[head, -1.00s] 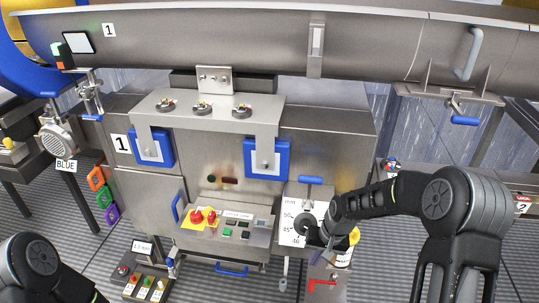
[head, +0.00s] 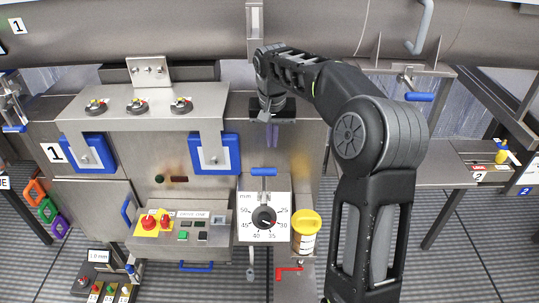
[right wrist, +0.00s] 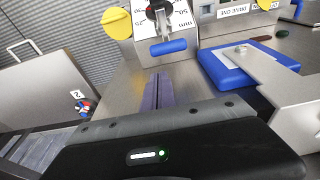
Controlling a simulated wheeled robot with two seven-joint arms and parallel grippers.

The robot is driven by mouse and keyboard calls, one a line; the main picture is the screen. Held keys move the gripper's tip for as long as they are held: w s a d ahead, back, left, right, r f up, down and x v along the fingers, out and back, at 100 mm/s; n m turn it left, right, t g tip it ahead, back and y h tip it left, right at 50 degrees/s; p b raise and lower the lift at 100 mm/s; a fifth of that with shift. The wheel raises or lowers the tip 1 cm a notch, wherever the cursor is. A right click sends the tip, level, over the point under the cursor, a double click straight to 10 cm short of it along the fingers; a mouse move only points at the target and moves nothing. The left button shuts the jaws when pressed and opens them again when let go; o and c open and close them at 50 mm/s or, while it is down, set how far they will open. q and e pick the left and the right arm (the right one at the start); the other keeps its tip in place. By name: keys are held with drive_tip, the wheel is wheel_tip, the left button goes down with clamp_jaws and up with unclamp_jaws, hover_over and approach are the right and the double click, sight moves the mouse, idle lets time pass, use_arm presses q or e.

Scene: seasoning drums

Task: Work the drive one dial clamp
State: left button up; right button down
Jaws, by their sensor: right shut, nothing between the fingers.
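The drive one dial (head: 264,217) is a white plate with numbers and a black round knob, on the front of the steel cabinet. Its clamp has a blue handle (head: 264,172) above the plate, on a metal stem reaching down toward the knob. In the right wrist view the blue clamp handle (right wrist: 168,47) lies just beyond my fingertips, with the dial plate (right wrist: 178,22) behind it. My right gripper (head: 272,145) points down above the handle, apart from it. Its fingers (right wrist: 158,80) are together and empty. My left gripper is out of view.
A yellow-lidded jar (head: 306,232) stands right of the dial, above a red lever (head: 289,271). A button panel (head: 188,228) is to the left. Blue clamp pads (head: 214,153) hang on the cabinet front. The big steel drum (head: 180,35) runs above.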

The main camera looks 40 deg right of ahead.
hover_over(264, 187)
drive_tip(key=w+d, duration=0.2)
drive_tip(key=d, duration=0.3)
drive_tip(key=f, duration=0.9)
drive_tip(key=shift+w+a+f+p, duration=0.1)
drive_tip(key=shift+a+f+p, duration=0.1)
drive_tip(key=shift+f+p, duration=0.2)
